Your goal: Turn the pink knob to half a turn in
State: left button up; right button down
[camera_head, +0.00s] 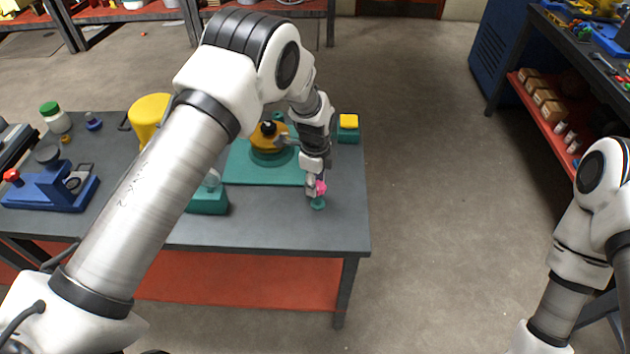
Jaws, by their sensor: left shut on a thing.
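The pink knob (321,187) is small and sits on top of a small teal base (318,203) near the front right of the grey table. My left gripper (316,190) reaches down from above and is shut on the pink knob. Its fingers cover part of the knob, so how far the knob is turned cannot be read. My right arm stands at the right edge of the picture, and its gripper is out of view.
A teal mat (262,176) with a yellow and teal motor (268,138) lies behind. A yellow-topped teal box (348,127) stands at the back right corner. A blue vise-like tool (50,187) and a yellow cylinder (149,112) stand left. The grey table (290,234) has bare room in front.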

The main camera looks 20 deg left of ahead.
pick_arm(q)
jog(key=shift+s+f, duration=0.25)
jog(key=o, duration=1.1)
jog(key=shift+o, duration=0.2)
jog(key=shift+w+d+r, duration=0.1)
jog(key=shift+w, duration=0.05)
jog(key=shift+r, duration=0.3)
notch_tip(320, 180, up, 11)
jog(key=shift+r, duration=0.2)
